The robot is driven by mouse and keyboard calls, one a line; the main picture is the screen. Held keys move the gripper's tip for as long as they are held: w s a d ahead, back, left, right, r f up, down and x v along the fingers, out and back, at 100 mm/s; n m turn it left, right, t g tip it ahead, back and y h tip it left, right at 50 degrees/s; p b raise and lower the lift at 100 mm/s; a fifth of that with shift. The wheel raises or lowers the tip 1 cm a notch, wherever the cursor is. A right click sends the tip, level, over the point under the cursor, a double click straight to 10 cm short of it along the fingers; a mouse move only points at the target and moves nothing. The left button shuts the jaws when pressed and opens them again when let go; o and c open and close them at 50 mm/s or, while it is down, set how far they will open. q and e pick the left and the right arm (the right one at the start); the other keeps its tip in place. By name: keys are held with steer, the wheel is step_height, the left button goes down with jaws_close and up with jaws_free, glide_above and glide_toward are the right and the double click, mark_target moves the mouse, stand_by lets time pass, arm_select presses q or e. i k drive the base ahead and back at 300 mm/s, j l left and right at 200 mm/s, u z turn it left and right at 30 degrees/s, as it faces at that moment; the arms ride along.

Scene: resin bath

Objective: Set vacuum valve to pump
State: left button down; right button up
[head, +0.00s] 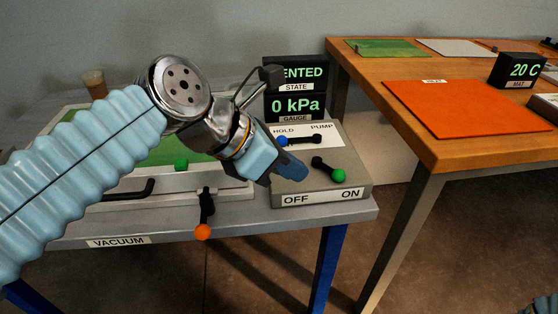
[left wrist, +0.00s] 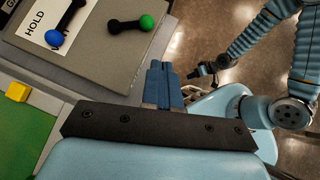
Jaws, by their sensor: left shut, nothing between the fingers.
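The vacuum valve is a black lever with a blue ball (head: 282,141) on a HOLD/PUMP label; its ball end lies at the HOLD side. The blue ball also shows in the left wrist view (left wrist: 54,39), beside the word HOLD. My left gripper (head: 296,172) is shut and empty, its blue fingertips over the control box (head: 357,191), in front of the valve lever and left of the green-ball lever. In the left wrist view its fingers (left wrist: 163,82) are pressed together, beyond the box's edge in the picture. My right arm shows there (left wrist: 265,35), but its fingers are not clear.
A green-ball lever (head: 338,176) points to the ON side of the OFF/ON label. The state display (head: 303,73) reads "ENTED", partly hidden; the gauge (head: 296,106) reads 0 kPa. An orange-ball lever (head: 203,231) hangs at the bench front. A wooden table (head: 460,148) stands to the right.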

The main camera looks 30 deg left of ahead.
mark_target(281, 140)
steer(key=k, duration=1)
